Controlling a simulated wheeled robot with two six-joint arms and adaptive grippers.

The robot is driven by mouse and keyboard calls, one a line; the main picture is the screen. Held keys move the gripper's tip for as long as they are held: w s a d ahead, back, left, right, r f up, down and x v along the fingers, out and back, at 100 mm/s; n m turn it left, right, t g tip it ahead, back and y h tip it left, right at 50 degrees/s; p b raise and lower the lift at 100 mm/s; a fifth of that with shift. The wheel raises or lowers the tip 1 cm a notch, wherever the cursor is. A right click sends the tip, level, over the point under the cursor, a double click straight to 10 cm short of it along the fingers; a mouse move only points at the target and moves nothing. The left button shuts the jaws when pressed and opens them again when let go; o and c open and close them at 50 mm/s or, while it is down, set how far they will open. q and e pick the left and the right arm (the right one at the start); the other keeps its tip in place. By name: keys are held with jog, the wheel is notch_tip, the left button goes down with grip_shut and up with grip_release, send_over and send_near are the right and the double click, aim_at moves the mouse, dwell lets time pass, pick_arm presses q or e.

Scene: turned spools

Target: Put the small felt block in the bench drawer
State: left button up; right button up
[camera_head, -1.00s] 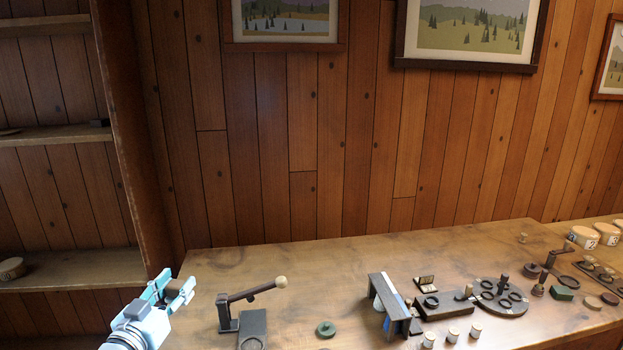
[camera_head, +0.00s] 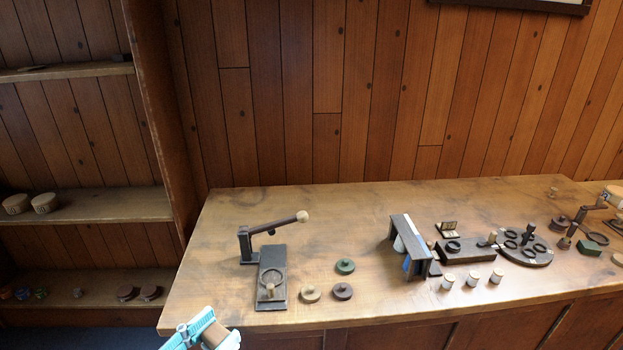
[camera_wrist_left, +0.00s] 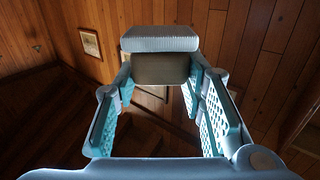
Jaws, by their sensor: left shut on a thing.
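My left gripper (camera_head: 207,335) is at the bottom of the head view, in front of the bench's near left edge. It is shut on a small block (camera_head: 214,334) that shows brown there. In the left wrist view the block (camera_wrist_left: 160,68) sits between the teal fingers, with a brown face and a pale grey ribbed layer; it looks like the felt block. The bench (camera_head: 370,304) shows part of its wooden front (camera_head: 500,328) below the top, with dark vertical seams. I cannot make out an open drawer. My right gripper is in neither current view.
A lever press (camera_head: 272,277) stands at the bench's left, near green (camera_head: 345,266) and brown (camera_head: 342,291) discs. A dark stand (camera_head: 408,240), several pale spools (camera_head: 472,279) and a round holder (camera_head: 525,249) are farther right. Shelves (camera_head: 90,207) stand left of the bench.

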aim_at(215, 320)
pick_arm(q)
jog(key=shift+r, duration=0.15)
jog(key=shift+y, duration=0.3)
jog(key=w+r, duration=0.1)
jog(key=w+r+p, duration=0.1)
jog(key=r, duration=0.1)
jog(key=w+r, duration=0.1)
jog(key=r, duration=0.1)
jog(key=shift+a+r, duration=0.15)
jog(key=shift+a, duration=0.2)
jog(key=w+a+r+n+t+y+p, duration=0.1)
jog(key=w+a+y+p, duration=0.15)
jog(key=w, duration=0.45)
jog(key=w+a+n+y+p, duration=0.1)
jog(key=w+a+n, duration=0.1)
jog(key=w+a, duration=0.3)
jog(key=w+a+r+n+t+y+p, duration=0.1)
jog(key=w+a+y, duration=0.1)
jog(key=w, duration=0.6)
jog(key=w+a+f+n+y, duration=0.1)
jog(key=w+a+f+y, duration=0.1)
jog(key=f, duration=0.8)
jog(key=shift+w+a+f+n, duration=0.25)
jog(key=shift+w+a, duration=0.3)
jog(key=shift+a, duration=0.5)
